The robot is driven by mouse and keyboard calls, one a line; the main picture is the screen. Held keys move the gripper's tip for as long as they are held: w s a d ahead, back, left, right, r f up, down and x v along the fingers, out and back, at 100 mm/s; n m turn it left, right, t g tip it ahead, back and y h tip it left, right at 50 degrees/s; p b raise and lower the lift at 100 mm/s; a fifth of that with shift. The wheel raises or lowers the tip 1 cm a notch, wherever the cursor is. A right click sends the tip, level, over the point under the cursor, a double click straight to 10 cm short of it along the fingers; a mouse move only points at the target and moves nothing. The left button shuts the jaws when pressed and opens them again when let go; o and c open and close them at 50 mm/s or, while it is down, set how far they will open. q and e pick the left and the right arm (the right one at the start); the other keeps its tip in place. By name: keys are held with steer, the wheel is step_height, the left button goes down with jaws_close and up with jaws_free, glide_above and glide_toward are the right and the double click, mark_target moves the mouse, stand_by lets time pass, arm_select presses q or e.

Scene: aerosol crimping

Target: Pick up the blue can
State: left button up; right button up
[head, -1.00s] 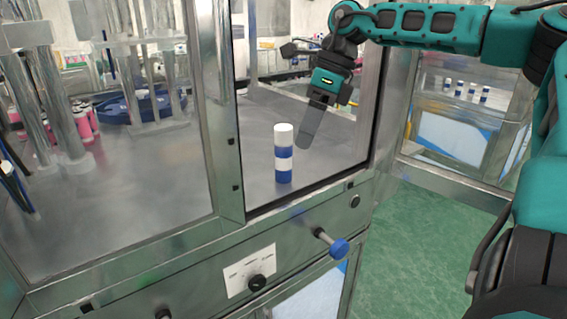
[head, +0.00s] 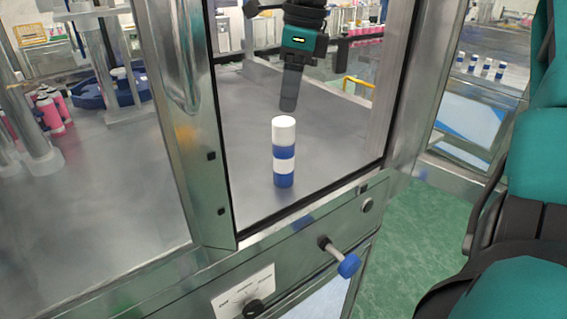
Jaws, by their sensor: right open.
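The blue can (head: 284,153) has blue and white bands and a white top. It stands upright on the metal worktop, just inside the machine's opening, in the middle of the head view. My right gripper (head: 289,103) hangs fingers-down above and behind the can's top in the picture. It is open and empty, though its fingers overlap from this angle. A gap shows between the fingertips and the can. My left gripper is not in view.
A metal post (head: 178,110) stands left of the can, and the opening's right frame (head: 397,90) stands to its right. Pink cans (head: 52,112) stand at left. The worktop around the can is clear.

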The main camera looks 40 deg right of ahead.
mark_target(284, 121)
steer(key=f, duration=0.3)
steer(key=a+f, duration=0.1)
steer(key=f, duration=0.2)
steer(key=w+f, duration=0.1)
steer(key=f, duration=0.2)
steer(key=shift+a+f, duration=0.2)
steer(key=shift+f, duration=0.05)
jaws_close()
stand_by(0.4)
